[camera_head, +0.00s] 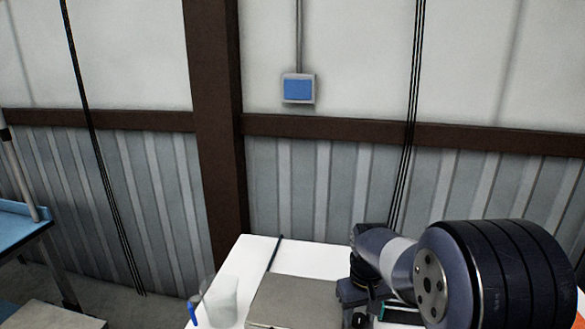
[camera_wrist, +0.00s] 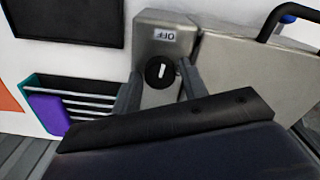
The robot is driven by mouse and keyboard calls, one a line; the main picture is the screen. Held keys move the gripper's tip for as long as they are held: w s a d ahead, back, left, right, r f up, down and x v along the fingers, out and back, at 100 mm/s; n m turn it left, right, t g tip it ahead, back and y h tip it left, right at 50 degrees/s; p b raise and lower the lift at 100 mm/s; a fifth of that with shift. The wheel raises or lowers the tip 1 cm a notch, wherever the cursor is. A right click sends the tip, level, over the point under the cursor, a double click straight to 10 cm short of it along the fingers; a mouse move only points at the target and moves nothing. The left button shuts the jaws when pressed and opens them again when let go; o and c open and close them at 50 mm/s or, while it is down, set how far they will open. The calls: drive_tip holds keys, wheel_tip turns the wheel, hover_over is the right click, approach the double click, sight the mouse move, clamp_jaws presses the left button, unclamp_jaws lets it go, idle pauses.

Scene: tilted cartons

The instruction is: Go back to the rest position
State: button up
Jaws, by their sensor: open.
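My gripper (camera_wrist: 161,78) is open in the wrist view. Its two grey fingers stand on either side of a round black knob (camera_wrist: 160,72) with a white mark. I cannot tell whether they touch it. The knob is on a grey metal box (camera_wrist: 150,30) with an "OFF" label. In the head view my arm reaches over the white table at the right, and the fingers cannot be made out there.
A grey-brown box (camera_head: 297,300) lies on the white table (camera_head: 310,258), with a clear container (camera_head: 222,298) to its left. The wrist view shows a teal rack (camera_wrist: 45,90) with a purple item (camera_wrist: 48,114) and a dark panel (camera_wrist: 65,18). A corrugated wall stands behind.

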drive_tip(key=m, duration=1.2)
drive_tip(key=shift+m+b, duration=0.3)
drive_tip(key=shift+b, duration=0.1)
drive_tip(key=shift+r, duration=3.2)
